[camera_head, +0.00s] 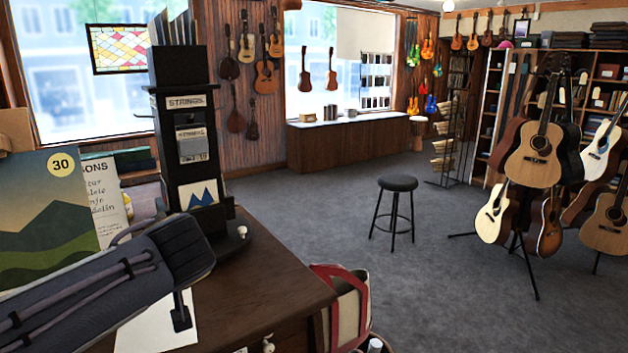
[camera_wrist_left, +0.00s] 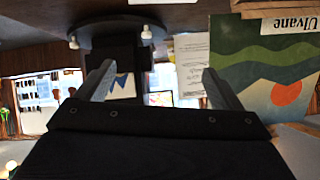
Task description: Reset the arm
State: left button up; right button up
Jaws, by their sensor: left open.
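My left arm comes in from the left over the wooden counter (camera_head: 262,285) in the head view. Part of my left gripper (camera_head: 182,312) shows as a dark finger pointing down at the arm's end, above a white sheet. In the left wrist view my left gripper (camera_wrist_left: 159,70) has two grey fingers spread wide, with nothing between them. That view is upside down, with the counter at the top. Beyond the fingers are the dark strings stand and a picture book. My right arm and gripper are in neither view.
The black strings stand (camera_head: 175,140) stands on the counter close behind my left arm. A book marked 30 (camera_head: 45,215) stands upright at the left. A red-trimmed bag (camera_head: 348,308) is beside the counter. A stool (camera_head: 397,185) and guitars on stands (camera_head: 540,150) are beyond, with open floor between.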

pick_arm(q)
jog(key=s+a+f+g+h, duration=0.1)
jog(key=s+f, duration=0.1)
jog(key=s+a+f+g+h, duration=0.1)
jog(key=s+f, duration=0.2)
jog(key=s+a+f+m+h, duration=0.1)
jog(key=s+f, duration=0.2)
jog(key=shift+s+a+f+g, duration=0.1)
jog(key=shift+s+a+g, duration=0.15)
jog(key=shift+g, duration=0.15)
jog(key=s+d+f+h, duration=0.2)
jog(key=s+f, duration=0.1)
jog(key=s, duration=0.2)
jog(key=s+d+f+m+h, duration=0.1)
jog(key=s+d+f+h, duration=0.2)
jog(key=s, duration=0.3)
jog(key=s+d+f+m+g+h, duration=0.1)
jog(key=s+d+f+h, duration=0.1)
jog(key=s, duration=0.4)
notch_tip(320, 180, down, 3)
jog(key=shift+s+d+r+h, duration=0.2)
jog(key=shift+d+h, duration=0.1)
jog(key=shift+d, duration=0.35)
